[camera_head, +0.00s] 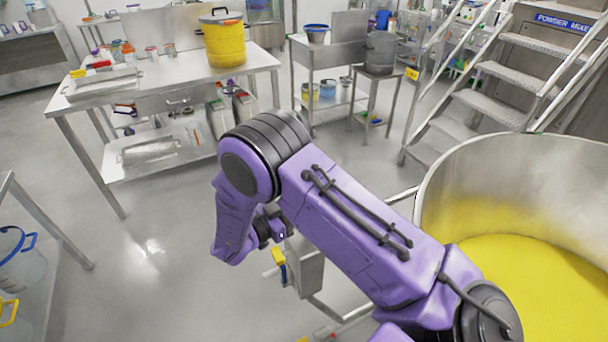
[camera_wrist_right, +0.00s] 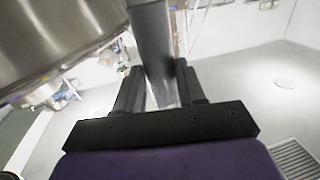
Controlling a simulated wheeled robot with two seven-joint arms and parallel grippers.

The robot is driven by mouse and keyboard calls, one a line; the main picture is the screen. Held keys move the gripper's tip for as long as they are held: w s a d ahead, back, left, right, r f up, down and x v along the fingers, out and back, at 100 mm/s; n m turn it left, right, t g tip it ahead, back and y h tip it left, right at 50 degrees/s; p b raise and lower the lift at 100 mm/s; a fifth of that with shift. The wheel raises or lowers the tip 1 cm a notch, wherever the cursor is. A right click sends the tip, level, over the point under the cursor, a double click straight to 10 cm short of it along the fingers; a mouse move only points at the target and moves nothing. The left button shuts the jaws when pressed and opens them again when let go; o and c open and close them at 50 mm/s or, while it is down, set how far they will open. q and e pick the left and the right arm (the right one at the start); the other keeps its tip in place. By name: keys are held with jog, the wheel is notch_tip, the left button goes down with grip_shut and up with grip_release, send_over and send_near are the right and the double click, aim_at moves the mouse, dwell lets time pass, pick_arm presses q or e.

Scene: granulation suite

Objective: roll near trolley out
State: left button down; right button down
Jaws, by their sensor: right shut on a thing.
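The near trolley carries a large round steel bowl (camera_head: 465,180) at the right of the head view, with yellow powder (camera_head: 540,285) inside. A tubular frame bar (camera_head: 403,195) and a grey steel box (camera_head: 305,272) show beside it. My right gripper (camera_head: 270,232) is low in front of the box, largely hidden by my purple arm. In the right wrist view, my gripper (camera_wrist_right: 160,92) is shut on a grey metal bar (camera_wrist_right: 152,45), with a finger on each side. The bowl's curved steel side (camera_wrist_right: 60,35) is close at upper left. My left gripper is out of view.
A steel table (camera_head: 165,85) with a yellow drum (camera_head: 224,40) stands at the back left. Open floor (camera_head: 150,250) lies left of my arm, bounded by another table (camera_head: 40,225).

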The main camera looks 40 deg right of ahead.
jog(key=shift+w+a+r, duration=0.15)
jog(key=shift+w+r, duration=0.1)
jog(key=shift+w, duration=0.1)
jog(key=c, duration=0.8)
grip_release()
jog(key=shift+o, duration=0.5)
jog(key=shift+w+a+f, duration=0.1)
jog(key=shift+w+a, duration=0.05)
jog(key=shift+a, duration=0.05)
jog(key=a+b, duration=0.3)
jog(key=a, duration=0.7)
jog(key=shift+w+a, duration=0.25)
jog(key=shift+w, duration=0.1)
